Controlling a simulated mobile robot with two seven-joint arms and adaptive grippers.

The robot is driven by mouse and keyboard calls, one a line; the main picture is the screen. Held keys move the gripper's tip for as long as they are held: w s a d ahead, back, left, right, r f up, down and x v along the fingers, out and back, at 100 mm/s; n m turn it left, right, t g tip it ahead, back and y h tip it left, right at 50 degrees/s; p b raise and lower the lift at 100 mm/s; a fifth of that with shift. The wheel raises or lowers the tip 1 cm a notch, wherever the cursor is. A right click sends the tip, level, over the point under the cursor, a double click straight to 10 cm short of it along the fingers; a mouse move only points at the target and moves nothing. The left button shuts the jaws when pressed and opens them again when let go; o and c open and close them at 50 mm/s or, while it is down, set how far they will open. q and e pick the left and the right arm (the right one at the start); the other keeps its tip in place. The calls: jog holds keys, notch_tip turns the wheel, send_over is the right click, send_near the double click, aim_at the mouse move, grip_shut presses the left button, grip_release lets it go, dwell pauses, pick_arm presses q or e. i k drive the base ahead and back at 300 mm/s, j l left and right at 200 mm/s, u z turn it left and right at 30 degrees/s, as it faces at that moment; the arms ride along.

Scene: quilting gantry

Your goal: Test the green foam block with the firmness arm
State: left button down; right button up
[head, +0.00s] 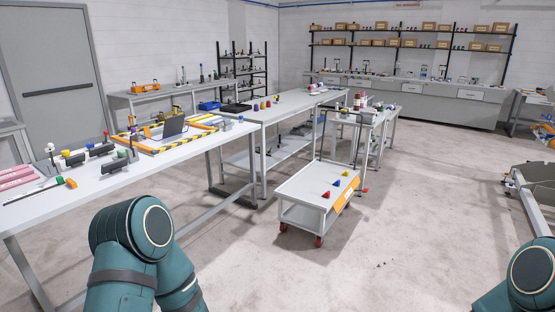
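I cannot make out a green foam block for certain. A small green-topped item (121,154) stands on the near left table (150,160), too small to identify. A thin dark rod with an orange end (71,183) lies at that table's front left. I cannot tell whether it is the firmness arm. Small red (326,195), blue (337,183) and yellow (346,173) pieces sit on a white cart. Neither gripper is in view; only teal links of my arms show at the lower left and lower right.
The white cart (300,187) on red casters stands mid-floor. A laptop (172,127) lies inside a yellow-black striped border on the left table. More tables run behind it. A low frame (535,195) is at the right. The floor (430,210) between cart and frame is clear.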

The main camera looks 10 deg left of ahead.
aim_at(133, 130)
jog(key=i+j+u, duration=0.2)
jog(key=i, duration=0.45)
jog(key=i+u, duration=0.25)
jog(key=i, duration=0.4)
jog(key=i+j+z, duration=0.15)
jog(key=i+j, duration=0.25)
jog(key=i+j+z, duration=0.15)
jog(key=i+j, duration=0.2)
jog(key=j, duration=0.15)
jog(key=i+j, duration=0.1)
jog(key=j, duration=0.2)
jog(key=i+j, duration=0.1)
jog(key=j, duration=0.25)
jog(key=i+j+z, duration=0.1)
jog(key=j, duration=0.2)
